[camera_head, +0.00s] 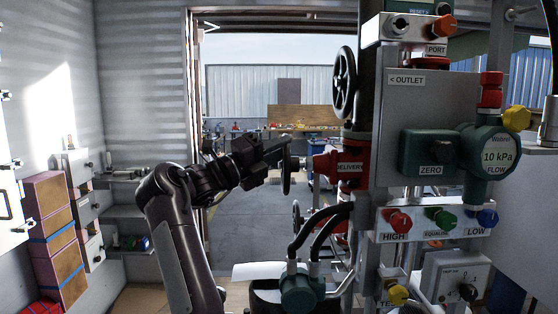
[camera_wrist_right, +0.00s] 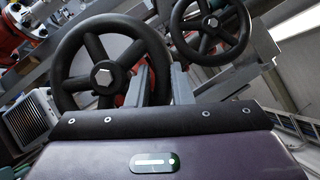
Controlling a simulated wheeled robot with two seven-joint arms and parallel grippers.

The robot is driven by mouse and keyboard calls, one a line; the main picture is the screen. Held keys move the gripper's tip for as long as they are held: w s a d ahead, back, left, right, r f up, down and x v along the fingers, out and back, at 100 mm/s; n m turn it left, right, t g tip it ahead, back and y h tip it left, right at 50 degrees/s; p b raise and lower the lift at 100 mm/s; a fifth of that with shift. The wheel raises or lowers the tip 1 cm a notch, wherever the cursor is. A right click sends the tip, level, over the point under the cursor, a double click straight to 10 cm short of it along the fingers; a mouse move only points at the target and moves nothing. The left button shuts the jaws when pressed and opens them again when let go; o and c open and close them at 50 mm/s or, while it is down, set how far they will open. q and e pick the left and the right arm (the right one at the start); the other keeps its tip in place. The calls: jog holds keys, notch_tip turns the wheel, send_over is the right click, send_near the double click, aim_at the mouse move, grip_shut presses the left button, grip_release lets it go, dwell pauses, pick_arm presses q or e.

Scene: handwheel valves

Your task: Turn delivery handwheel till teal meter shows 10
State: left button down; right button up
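The delivery handwheel (camera_head: 288,178) is dark and seen nearly edge-on, left of the red valve body marked DELIVERY (camera_head: 349,167). In the right wrist view the handwheel (camera_wrist_right: 66,62) is a black spoked wheel with a pale hex hub. My right gripper (camera_head: 284,148) is at its upper rim. In the right wrist view the gripper fingers (camera_wrist_right: 160,85) stand close on either side of the rim, which fills the gap between them. The teal meter (camera_head: 489,157), labelled FLOW, shows 10 kPa. My left gripper is not in view.
A second black handwheel (camera_head: 345,82) is above; another (camera_head: 297,214) is partly visible below. Dark hoses (camera_head: 318,232) run below the delivery valve. HIGH, EQUALISE and LOW knobs (camera_head: 441,219) are on the right. Stacked boxes (camera_head: 52,232) stand at left.

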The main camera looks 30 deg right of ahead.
jog(key=o, duration=0.3)
jog(key=shift+p, duration=0.3)
